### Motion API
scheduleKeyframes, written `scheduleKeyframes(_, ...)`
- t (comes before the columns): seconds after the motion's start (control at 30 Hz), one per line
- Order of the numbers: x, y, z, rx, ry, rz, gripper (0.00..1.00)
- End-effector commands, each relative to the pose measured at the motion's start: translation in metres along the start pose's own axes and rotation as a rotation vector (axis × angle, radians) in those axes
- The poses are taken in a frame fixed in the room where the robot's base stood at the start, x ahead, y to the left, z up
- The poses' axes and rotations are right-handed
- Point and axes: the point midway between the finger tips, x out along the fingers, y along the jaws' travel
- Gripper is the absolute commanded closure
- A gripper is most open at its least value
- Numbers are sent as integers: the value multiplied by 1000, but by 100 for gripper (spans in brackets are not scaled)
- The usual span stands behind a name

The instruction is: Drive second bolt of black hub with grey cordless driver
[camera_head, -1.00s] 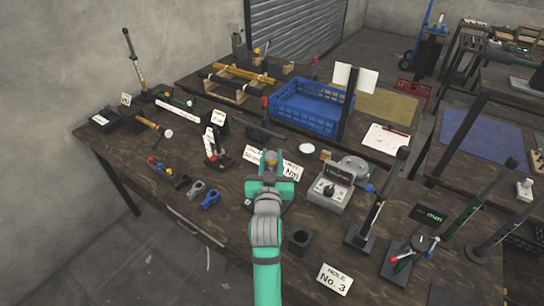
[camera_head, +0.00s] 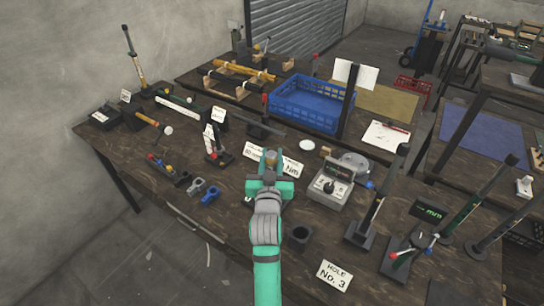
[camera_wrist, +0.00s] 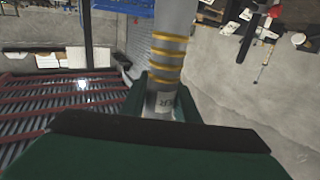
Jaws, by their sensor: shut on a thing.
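My gripper (camera_head: 269,170) is above the middle of the dark workbench (camera_head: 150,187), seen from behind. Its jaws are shut on a grey cylinder with yellow rings, which I take for the grey cordless driver (camera_wrist: 168,60); a label with partly readable letters shows low on it in the wrist view. In the head view only a small grey part of it (camera_head: 270,158) shows between the teal fingers. I cannot pick out the black hub or its bolts for sure; my arm may hide them.
Black upright posts (camera_head: 368,218) crowd the right. A blue crate (camera_head: 300,112) is behind. Blue clips (camera_head: 210,195) lie left.

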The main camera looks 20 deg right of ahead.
Motion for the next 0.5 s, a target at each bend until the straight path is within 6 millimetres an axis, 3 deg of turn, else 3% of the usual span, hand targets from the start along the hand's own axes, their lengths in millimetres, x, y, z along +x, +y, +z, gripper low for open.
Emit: scheduleKeyframes(0.5, 0, 0, 3, 0, -2, 0, 100)
